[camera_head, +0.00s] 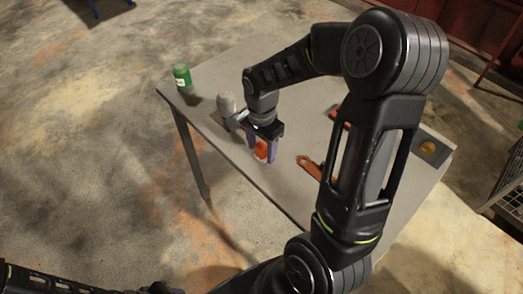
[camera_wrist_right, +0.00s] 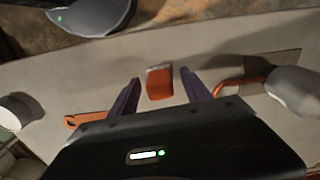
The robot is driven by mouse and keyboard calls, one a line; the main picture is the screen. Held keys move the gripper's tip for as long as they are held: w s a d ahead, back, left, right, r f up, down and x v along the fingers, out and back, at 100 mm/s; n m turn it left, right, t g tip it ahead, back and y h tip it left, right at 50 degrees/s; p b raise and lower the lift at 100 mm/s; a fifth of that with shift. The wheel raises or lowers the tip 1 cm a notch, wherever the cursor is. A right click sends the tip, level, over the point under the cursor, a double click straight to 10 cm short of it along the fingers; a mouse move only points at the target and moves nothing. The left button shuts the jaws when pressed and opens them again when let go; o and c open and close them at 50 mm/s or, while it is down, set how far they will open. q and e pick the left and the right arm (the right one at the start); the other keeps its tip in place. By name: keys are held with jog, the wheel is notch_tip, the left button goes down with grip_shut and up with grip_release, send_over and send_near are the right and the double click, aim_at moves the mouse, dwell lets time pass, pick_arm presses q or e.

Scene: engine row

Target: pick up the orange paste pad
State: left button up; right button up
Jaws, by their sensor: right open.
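The orange paste pad (camera_head: 261,149) is a small orange block with a pale end, on the grey table. In the right wrist view the orange paste pad (camera_wrist_right: 160,84) shows between the two purple fingers, with a gap on each side. My right gripper (camera_head: 262,155) is open and points down over the pad. In the right wrist view my right gripper (camera_wrist_right: 158,85) holds nothing that I can see. My left arm shows only as dark parts along the bottom edge of the head view; its fingers are not seen.
A grey-topped tool (camera_head: 227,104) stands on a mat left of the gripper. A green can (camera_head: 182,77) is at the table's left corner. An orange tool (camera_head: 309,166) lies to the right. A dark tray (camera_head: 441,159) with a round orange-yellow thing is at the right end.

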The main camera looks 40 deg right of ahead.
grip_shut()
dwell(0.7)
